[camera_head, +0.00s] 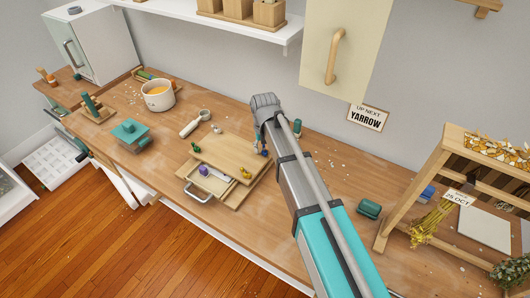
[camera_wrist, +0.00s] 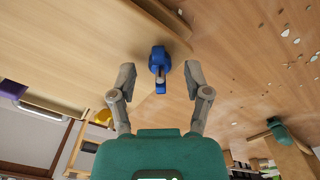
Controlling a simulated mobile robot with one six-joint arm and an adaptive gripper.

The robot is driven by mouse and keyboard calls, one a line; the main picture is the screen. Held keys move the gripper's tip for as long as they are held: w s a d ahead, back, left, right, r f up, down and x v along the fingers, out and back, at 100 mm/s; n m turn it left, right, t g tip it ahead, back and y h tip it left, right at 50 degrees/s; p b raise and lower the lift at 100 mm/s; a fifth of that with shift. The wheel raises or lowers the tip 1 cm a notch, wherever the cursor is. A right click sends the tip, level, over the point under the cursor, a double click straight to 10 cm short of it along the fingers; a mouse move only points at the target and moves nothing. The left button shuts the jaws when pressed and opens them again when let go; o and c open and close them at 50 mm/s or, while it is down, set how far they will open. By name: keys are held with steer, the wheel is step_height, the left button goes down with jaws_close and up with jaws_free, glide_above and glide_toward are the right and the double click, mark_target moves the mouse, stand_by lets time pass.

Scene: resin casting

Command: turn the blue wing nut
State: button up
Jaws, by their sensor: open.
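The blue wing nut (camera_wrist: 158,62) is in the upper middle of the wrist view, on a short post at the wooden board's edge. My gripper (camera_wrist: 160,76) is open, with one grey finger on each side of the nut and a visible gap on both sides. I cannot tell the depth between fingertips and nut. In the head view a small blue piece, likely this nut (camera_head: 263,152), shows at the far right corner of the stacked wooden boards (camera_head: 228,150), partly hidden by my arm. My gripper is hidden or unclear there.
The boards also carry a purple wing nut (camera_head: 203,170), a yellow one (camera_head: 245,172) and a green one (camera_head: 195,147). A metal handle (camera_head: 199,194) is at the front. A white pot (camera_head: 158,95) and a scoop (camera_head: 195,122) stand left; a wooden shelf (camera_head: 410,190) stands right.

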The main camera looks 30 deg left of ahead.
steer(key=shift+r+p, duration=1.65)
steer(key=shift+r, duration=0.1)
